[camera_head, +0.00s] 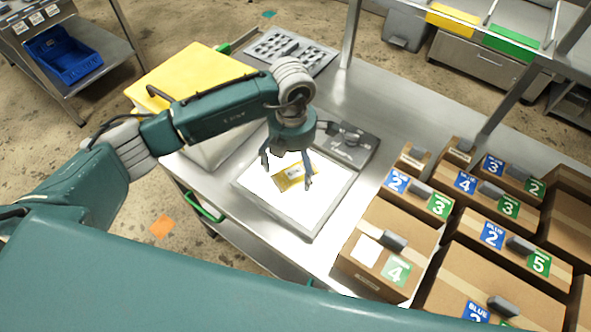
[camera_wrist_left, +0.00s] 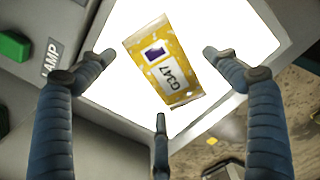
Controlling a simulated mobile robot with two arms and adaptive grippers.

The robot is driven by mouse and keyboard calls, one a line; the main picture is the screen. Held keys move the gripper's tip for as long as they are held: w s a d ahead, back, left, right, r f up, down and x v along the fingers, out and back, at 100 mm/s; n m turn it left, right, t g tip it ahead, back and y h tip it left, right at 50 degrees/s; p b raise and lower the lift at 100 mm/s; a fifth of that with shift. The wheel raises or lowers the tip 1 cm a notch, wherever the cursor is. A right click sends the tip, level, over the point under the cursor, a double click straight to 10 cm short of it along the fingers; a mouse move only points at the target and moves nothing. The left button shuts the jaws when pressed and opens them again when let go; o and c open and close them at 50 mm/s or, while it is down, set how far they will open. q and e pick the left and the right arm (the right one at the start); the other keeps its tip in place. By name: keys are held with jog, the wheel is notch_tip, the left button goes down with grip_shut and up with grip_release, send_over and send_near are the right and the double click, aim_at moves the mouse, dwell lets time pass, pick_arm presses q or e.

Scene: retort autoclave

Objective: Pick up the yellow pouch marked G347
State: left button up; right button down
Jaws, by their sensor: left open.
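The yellow pouch marked G347 (camera_head: 290,176) lies flat on the lit white panel (camera_head: 321,205) on the steel table. In the left wrist view the pouch (camera_wrist_left: 163,62) shows its white label reading G347 and a small purple square. My left gripper (camera_head: 290,173) is directly above the pouch, fingers spread and pointing down. In the wrist view its open fingers (camera_wrist_left: 160,85) stand around the pouch, with nothing between them. The gap in height between fingertips and pouch is hard to judge. My right gripper is not in view.
Cardboard boxes (camera_head: 390,228) with blue and green number cards crowd the table's right side. A grey device (camera_head: 350,146) adjoins the panel; its green button (camera_wrist_left: 13,46) shows in the wrist view. A yellow-lidded bin (camera_head: 188,78) stands at left, a slotted tray (camera_head: 290,50) behind.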

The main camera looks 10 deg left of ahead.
pick_arm(q)
jog(key=c, duration=1.3)
jog(key=shift+r, duration=0.1)
